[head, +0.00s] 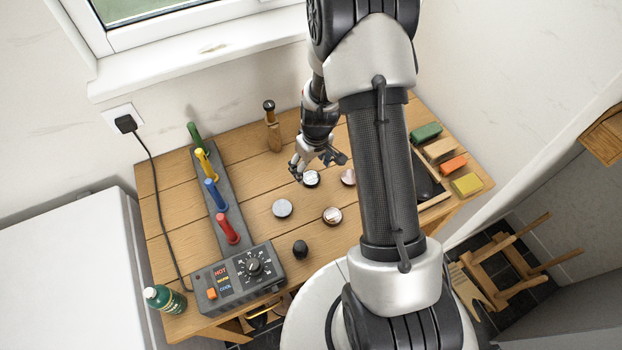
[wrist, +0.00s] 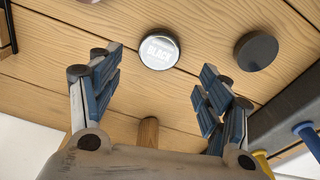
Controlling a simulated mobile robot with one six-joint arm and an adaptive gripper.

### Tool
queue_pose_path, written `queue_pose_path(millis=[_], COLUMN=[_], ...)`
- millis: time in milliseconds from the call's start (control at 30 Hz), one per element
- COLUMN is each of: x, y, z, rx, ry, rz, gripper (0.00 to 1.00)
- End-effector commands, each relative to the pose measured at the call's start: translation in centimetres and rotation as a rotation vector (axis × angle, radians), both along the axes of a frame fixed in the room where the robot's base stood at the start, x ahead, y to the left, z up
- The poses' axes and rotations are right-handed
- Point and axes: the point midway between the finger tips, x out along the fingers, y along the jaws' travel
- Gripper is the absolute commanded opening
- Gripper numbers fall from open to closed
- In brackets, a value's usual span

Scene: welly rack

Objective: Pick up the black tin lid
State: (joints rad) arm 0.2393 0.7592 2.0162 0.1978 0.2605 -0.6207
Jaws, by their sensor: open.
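A round tin lid with a pale, shiny top lettered BLACK (wrist: 159,49) lies flat on the wooden table. In the head view it appears to be the pale-topped disc (head: 311,179) just below my gripper (head: 319,166), partly covered by a finger. My gripper is open and empty; in the wrist view its blue-padded fingers (wrist: 160,95) are spread, with the lettered lid beyond and between them. A plain dark disc (wrist: 255,51) lies to its right in the wrist view, likely the grey-topped disc (head: 282,208) in the head view.
Two more discs (head: 332,215) (head: 348,177) lie nearby. A rack of coloured pegs (head: 225,205) and a control box (head: 238,278) occupy the left; coloured blocks (head: 440,150) the right. A small black object (head: 300,249) stands near the front.

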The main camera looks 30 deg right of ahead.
Motion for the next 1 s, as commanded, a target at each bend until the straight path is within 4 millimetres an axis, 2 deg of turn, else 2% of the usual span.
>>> queue_pose_path(millis=[200, 300, 600, 1000], x=[-0.3, -0.1, 0.0, 0.0], y=[-0.3, -0.2, -0.2, -0.2], z=[-3.5, -4.5, -4.9, -4.9], rx=[0.001, 0.001, 0.000, 0.000], ry=[0.003, 0.002, 0.000, 0.001], rz=[-0.001, -0.001, 0.000, 0.000], gripper=[0.71, 0.71, 0.71, 0.45])
